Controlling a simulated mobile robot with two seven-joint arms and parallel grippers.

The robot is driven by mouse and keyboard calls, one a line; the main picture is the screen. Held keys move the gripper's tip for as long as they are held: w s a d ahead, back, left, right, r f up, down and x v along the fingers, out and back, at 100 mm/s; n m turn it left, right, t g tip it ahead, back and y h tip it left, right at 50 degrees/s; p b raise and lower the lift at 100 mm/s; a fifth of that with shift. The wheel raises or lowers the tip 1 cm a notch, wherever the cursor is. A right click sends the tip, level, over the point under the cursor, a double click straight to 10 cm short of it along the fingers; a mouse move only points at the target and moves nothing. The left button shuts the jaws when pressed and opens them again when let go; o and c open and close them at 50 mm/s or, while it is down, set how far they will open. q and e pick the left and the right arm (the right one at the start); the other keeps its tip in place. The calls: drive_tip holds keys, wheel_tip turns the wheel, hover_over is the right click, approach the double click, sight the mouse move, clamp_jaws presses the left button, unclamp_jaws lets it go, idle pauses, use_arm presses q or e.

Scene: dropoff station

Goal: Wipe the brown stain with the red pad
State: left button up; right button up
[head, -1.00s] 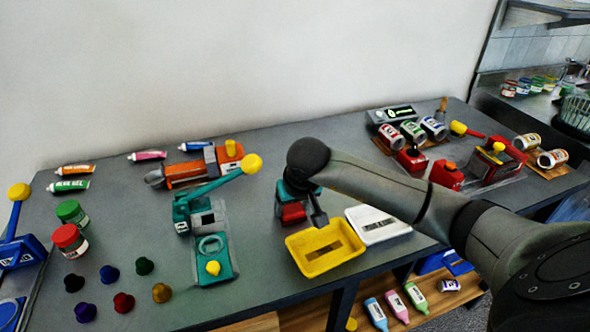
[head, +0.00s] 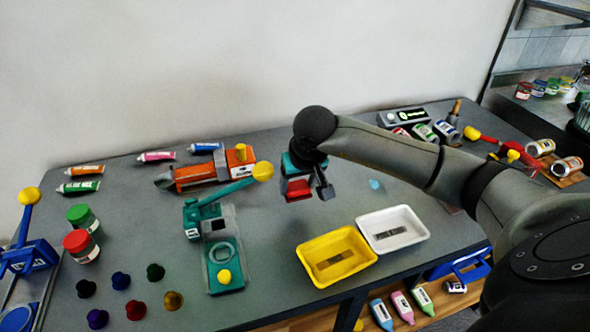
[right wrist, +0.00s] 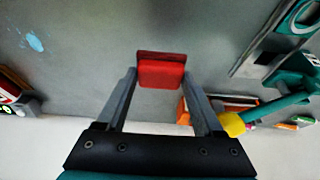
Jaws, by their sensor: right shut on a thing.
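My right gripper (head: 309,184) is shut on the red pad (head: 298,190) and holds it over the grey table (head: 270,225). In the right wrist view the red pad (right wrist: 161,72) sits between the two fingertips. It looks raised off the table, but the exact gap is hard to tell. No brown stain shows in either view now. A small light blue spot (head: 376,184) lies on the table to the right of the pad in the head view. It also shows at the upper left of the right wrist view (right wrist: 35,42). My left gripper is out of view.
A yellow tray (head: 357,244) and a white tray (head: 415,216) lie at the front edge. A teal device (head: 232,270) and an orange tool (head: 195,178) stand left of the gripper. Bottles and cans crowd the right end. The table around the blue spot looks clear.

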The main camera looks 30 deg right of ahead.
drive_tip(key=shift+r+p, duration=0.6)
drive_tip(key=shift+r, duration=0.7)
